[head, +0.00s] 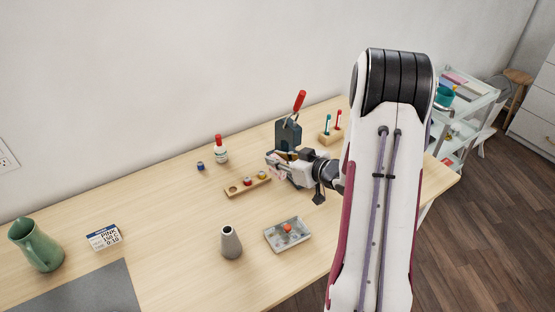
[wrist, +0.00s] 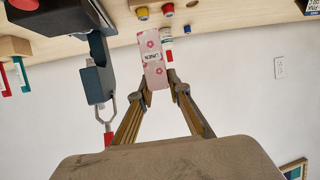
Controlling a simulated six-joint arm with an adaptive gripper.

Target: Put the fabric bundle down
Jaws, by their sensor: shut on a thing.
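The fabric bundle (wrist: 153,55) is a pink flowered block with a white band reading LINEN. My gripper (wrist: 161,86) is shut on its near end in the wrist view, and the bundle sticks out past the fingertips. In the head view my gripper (head: 284,169) is in front of the dark lever press, right of the wooden strip. Only a small pink part of the bundle (head: 278,175) shows there. I cannot tell how high it is above the wooden table (head: 180,222).
The press (head: 288,136) with a red handle stands close behind. The spool strip (head: 240,190), glue bottle (head: 221,154), grey cone (head: 230,245) and metal tray (head: 275,241) stand around. A label card (head: 104,238), green pitcher (head: 38,248) and grey mat (head: 85,292) are left. Mid-left table is clear.

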